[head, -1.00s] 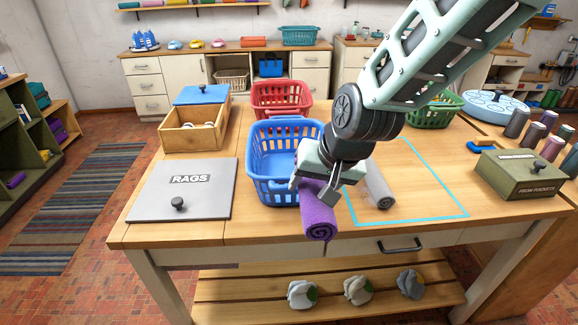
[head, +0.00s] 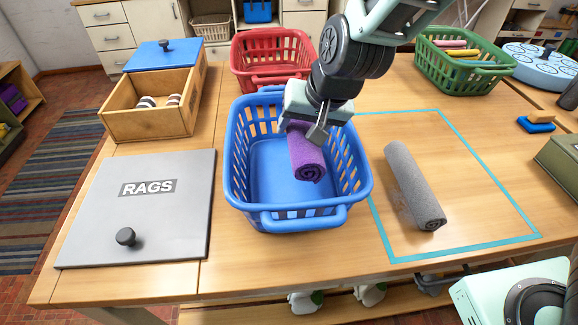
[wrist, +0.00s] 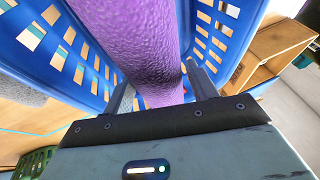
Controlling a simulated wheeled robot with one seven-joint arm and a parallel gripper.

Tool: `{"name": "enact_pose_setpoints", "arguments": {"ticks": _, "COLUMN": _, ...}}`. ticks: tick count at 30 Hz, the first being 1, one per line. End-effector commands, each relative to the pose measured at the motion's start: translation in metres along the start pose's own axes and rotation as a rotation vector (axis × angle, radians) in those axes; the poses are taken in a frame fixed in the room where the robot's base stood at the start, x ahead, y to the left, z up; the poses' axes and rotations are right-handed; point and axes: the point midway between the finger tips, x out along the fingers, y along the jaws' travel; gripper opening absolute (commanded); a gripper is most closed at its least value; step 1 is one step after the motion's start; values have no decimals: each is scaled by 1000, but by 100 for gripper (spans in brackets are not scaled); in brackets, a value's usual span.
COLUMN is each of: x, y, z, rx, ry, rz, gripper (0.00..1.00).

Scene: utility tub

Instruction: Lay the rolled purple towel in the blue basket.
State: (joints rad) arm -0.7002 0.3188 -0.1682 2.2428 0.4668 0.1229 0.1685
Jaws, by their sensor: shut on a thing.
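The rolled purple towel (head: 305,155) is held in my gripper (head: 303,132), whose fingers are shut on it. In the head view the towel overlaps the inside of the blue basket (head: 290,217), at its right side, with its rolled end facing the front. In the wrist view the towel (wrist: 135,45) runs between my fingers (wrist: 165,88), with blue basket walls (wrist: 228,28) on both sides. The basket's floor shows bare to the left of the towel. I cannot tell whether the towel touches the floor.
A grey rolled towel (head: 412,185) lies inside a cyan outline to the right. A red basket (head: 272,72) stands behind and a green basket (head: 462,73) at the back right. A wooden box (head: 150,122) and the grey RAGS lid (head: 150,225) are on the left.

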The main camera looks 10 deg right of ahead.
Motion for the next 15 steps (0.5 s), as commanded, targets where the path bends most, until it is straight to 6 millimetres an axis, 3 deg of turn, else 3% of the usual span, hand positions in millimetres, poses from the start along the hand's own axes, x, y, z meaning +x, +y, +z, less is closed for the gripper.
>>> {"name": "enact_pose_setpoints", "arguments": {"ticks": 9, "x": 45, "y": 15, "z": 18, "rx": 3, "ry": -2, "rz": 3, "gripper": 26}}
{"name": "enact_pose_setpoints", "arguments": {"ticks": 15, "x": 60, "y": 19, "z": 24, "rx": 1, "ry": 0, "rz": 1, "gripper": 26}}
